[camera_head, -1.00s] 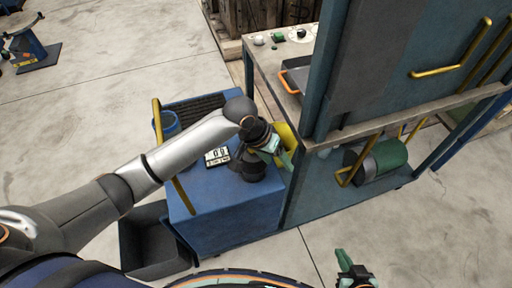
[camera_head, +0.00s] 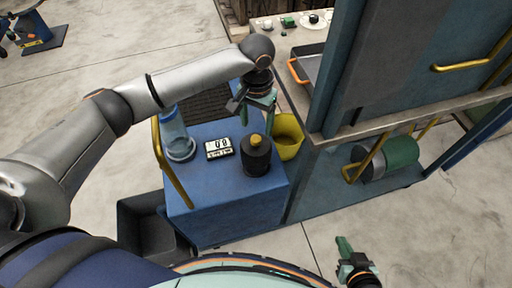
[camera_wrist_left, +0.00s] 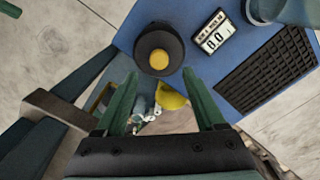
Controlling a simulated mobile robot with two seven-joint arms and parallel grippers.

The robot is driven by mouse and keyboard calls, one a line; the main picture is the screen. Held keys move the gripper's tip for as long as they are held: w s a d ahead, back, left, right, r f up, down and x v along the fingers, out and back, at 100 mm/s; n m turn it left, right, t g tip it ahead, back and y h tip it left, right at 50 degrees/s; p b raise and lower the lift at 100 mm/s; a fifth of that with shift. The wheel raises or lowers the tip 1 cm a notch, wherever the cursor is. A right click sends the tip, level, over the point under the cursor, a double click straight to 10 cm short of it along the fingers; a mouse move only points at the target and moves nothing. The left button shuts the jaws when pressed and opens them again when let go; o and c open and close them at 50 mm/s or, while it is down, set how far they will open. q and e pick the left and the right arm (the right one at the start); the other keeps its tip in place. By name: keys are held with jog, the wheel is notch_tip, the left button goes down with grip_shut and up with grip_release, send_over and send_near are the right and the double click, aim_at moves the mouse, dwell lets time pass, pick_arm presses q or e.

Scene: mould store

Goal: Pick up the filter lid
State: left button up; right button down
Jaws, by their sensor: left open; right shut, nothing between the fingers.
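A dark round canister (camera_head: 256,163) stands upright on the blue cart (camera_head: 215,192). Its black top with a yellow knob (camera_head: 256,141) looks like the filter lid; I cannot see a clear seam below it. The lid also shows in the left wrist view (camera_wrist_left: 175,63), beyond the fingertips. My left gripper (camera_head: 256,104) is open and empty, behind and above the canister, near a yellow bucket (camera_head: 289,148). My right gripper (camera_head: 346,258) is shut and empty, low at the bottom right, away from the cart.
A digital display (camera_head: 219,148) and a clear bluish container (camera_head: 178,140) stand left of the canister. A yellow handle (camera_head: 172,165) rises at the cart's left side. A tall blue-grey cabinet (camera_head: 350,70) and bench close off the right. A black bin (camera_head: 150,235) is on the floor.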

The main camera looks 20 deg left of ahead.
aim_at(256, 138)
pick_arm(q)
jog(key=shift+s+f+b, duration=0.15)
jog(key=shift+f+b, duration=0.05)
jog(key=shift+f, duration=1.2)
jog(key=shift+s+f+b, duration=0.15)
jog(key=shift+f+b, duration=0.05)
jog(key=shift+f, duration=1.15)
grip_shut()
jog(key=shift+r, duration=0.1)
